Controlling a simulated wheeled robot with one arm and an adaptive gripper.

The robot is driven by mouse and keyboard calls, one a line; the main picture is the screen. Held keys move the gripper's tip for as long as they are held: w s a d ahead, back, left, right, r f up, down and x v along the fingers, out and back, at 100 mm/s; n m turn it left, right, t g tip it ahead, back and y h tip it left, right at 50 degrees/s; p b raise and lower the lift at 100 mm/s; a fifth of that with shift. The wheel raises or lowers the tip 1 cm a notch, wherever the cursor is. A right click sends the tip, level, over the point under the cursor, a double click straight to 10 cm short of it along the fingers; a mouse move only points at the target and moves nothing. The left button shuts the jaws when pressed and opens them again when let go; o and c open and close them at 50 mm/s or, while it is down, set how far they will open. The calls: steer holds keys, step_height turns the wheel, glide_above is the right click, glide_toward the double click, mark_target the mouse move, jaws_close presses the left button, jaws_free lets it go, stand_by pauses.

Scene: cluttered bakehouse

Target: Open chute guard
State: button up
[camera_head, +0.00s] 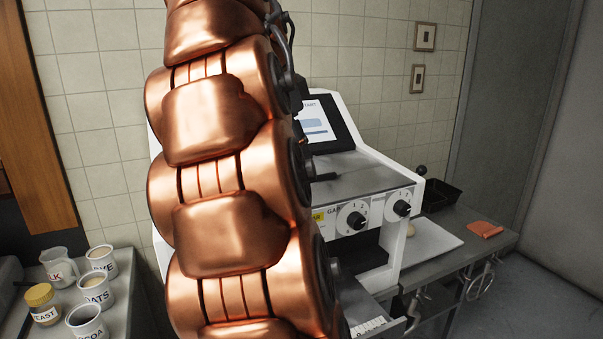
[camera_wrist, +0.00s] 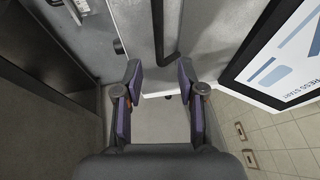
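A white machine (camera_head: 370,165) with a tilted screen (camera_head: 318,122) and a grey top stands against the tiled wall. I take the grey flat panel (camera_head: 368,178) on its top to be the chute guard, but cannot be sure. A dark bar like a handle (camera_wrist: 169,32) runs along a grey surface in the wrist view, beyond my fingertips. My gripper (camera_wrist: 160,76) is open with nothing between its fingers, above a grey surface. The screen (camera_wrist: 285,58) is close on its right. In the head view my copper arm hides the gripper and much of the machine.
Black knobs (camera_head: 356,220) sit on the machine's front. A white board (camera_head: 432,243), black tray (camera_head: 441,195) and orange cloth (camera_head: 485,229) lie on the bench to the right. Several labelled cups, including an oats cup (camera_head: 96,290), and a yeast jar (camera_head: 43,304) stand at lower left.

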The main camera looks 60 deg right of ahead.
mark_target(306, 179)
steer(key=shift+b+x, duration=0.65)
steer(key=shift+x, duration=0.25)
steer(key=shift+p+x, duration=0.45)
steer(key=shift+x, duration=2.05)
jaws_close()
